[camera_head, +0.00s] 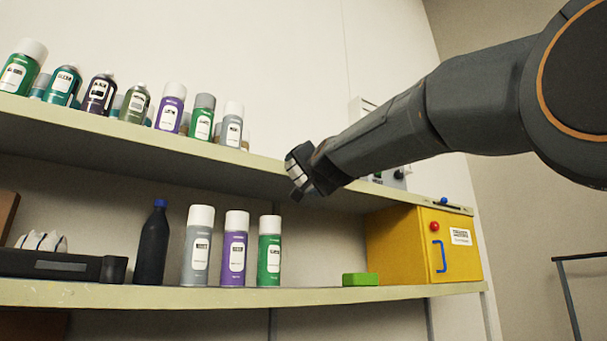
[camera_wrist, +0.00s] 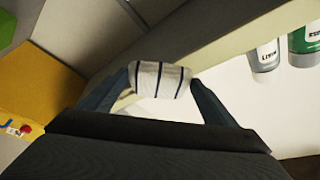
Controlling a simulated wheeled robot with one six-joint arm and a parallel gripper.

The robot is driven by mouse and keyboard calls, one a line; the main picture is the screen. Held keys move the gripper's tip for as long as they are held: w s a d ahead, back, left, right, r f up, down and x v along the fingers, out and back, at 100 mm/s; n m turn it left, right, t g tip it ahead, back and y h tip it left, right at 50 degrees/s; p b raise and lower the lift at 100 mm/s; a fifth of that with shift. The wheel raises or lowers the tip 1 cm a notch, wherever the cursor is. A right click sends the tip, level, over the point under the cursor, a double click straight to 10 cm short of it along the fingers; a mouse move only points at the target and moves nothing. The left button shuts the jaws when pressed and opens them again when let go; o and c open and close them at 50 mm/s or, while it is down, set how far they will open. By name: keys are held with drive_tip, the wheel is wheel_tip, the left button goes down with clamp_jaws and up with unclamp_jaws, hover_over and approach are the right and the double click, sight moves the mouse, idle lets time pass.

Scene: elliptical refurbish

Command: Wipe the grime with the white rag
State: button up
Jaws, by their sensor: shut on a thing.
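My gripper (camera_wrist: 160,86) is shut on the white rag (camera_wrist: 160,78), which is rolled up with dark stripes and sits between the two fingers in the wrist view. In the head view my gripper (camera_head: 298,178) is raised at the front edge of the upper shelf, right of the spray cans, with a small striped part of the rag (camera_head: 294,167) showing. I cannot make out any grime in either view.
The upper shelf (camera_head: 150,137) bears a row of spray cans (camera_head: 168,107). The lower shelf (camera_head: 330,296) bears a black bottle (camera_head: 152,245), three cans (camera_head: 234,248), a green block (camera_head: 360,279) and a yellow box (camera_head: 400,245). A black tray (camera_head: 50,264) stands at the left.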

drive_tip(key=shift+w+d+b, duration=0.5)
drive_tip(key=shift+d+b, duration=0.3)
drive_tip(key=shift+b, duration=0.35)
drive_tip(key=shift+w+d+b, duration=0.45)
drive_tip(key=shift+d+b, duration=0.3)
drive_tip(key=shift+b, duration=0.35)
drive_tip(key=w+d+b, duration=0.5)
drive_tip(key=w+d, duration=0.1)
drive_tip(key=d, duration=0.2)
drive_tip(key=shift+d, duration=0.25)
drive_tip(key=shift+a, duration=0.1)
